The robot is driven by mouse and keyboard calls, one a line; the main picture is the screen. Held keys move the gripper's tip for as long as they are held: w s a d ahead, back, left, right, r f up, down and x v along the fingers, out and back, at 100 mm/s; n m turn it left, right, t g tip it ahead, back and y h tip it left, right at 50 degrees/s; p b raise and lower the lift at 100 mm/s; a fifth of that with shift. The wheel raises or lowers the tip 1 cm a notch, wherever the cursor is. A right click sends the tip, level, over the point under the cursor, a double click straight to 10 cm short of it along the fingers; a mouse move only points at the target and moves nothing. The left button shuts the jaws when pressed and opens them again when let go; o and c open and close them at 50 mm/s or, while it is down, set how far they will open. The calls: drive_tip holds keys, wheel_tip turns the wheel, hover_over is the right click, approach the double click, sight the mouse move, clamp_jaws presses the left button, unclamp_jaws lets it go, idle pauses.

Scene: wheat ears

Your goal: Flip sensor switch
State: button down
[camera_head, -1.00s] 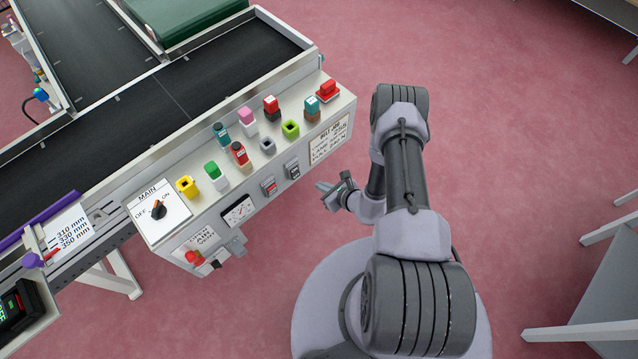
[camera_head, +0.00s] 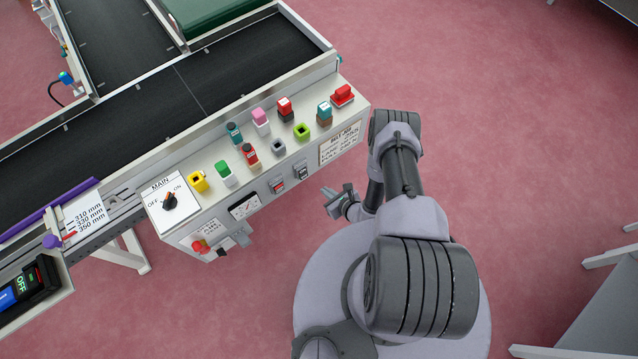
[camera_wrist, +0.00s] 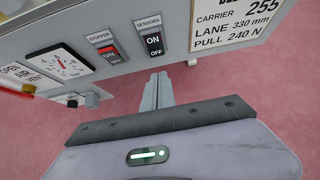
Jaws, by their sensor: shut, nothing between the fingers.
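The sensor switch (camera_wrist: 153,43) is a black rocker marked ON under a SENSORS label, on the front face of the control box. It also shows small in the head view (camera_head: 301,172), right of the red stopper switch (camera_head: 277,185). In the wrist view the stopper switch (camera_wrist: 109,54) is left of it. My gripper (camera_wrist: 158,77) is shut and empty, its fingertips just below the sensor switch in the picture, with no contact visible. In the head view my gripper (camera_head: 326,193) is in front of the box, apart from it.
The control box (camera_head: 230,214) carries several coloured buttons on top and the MAIN knob (camera_head: 170,201) at left. A gauge (camera_wrist: 59,63) and a plate reading LANE 330 mm (camera_wrist: 236,22) flank the switches. A conveyor (camera_head: 150,110) runs behind.

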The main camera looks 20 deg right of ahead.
drive_tip(key=b, duration=0.3)
approach(305, 175)
wheel_tip(305, 175, down, 3)
drive_tip(key=w, duration=0.2)
drive_tip(key=w+a+f+b, duration=0.1)
drive_tip(key=w, duration=0.1)
drive_tip(key=shift+w+a+r, duration=0.1)
drive_tip(key=shift+w+a, duration=0.1)
drive_tip(key=shift+w, duration=0.15)
